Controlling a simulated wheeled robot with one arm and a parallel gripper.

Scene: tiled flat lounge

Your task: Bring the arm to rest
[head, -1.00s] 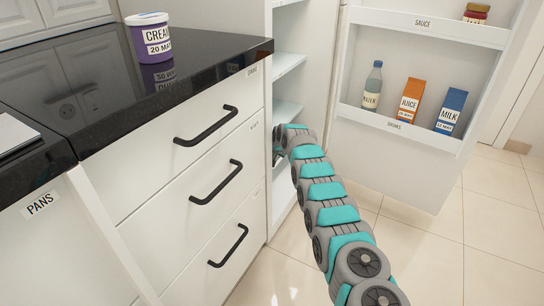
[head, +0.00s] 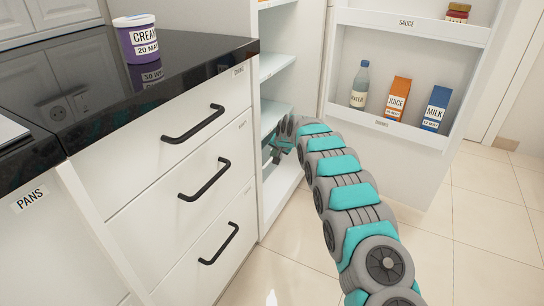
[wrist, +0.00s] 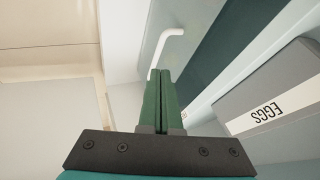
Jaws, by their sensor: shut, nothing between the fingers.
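My arm (head: 345,190), grey and teal, reaches from the bottom right into the open white fridge. My gripper (head: 272,155) is at its far end, partly hidden by the arm, at the fridge opening near a lower shelf. In the wrist view the two green fingers (wrist: 161,88) are pressed together with nothing between them. A grey block labelled EGGS (wrist: 275,100) is to the right of the fingers, apart from them.
The open fridge door (head: 385,165) holds a water bottle (head: 360,84), a juice carton (head: 397,98) and a milk carton (head: 436,108). Drawers (head: 185,165) stand left of the arm. A purple cream tub (head: 138,40) sits on the black counter (head: 200,62). Tiled floor (head: 480,230) is free at right.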

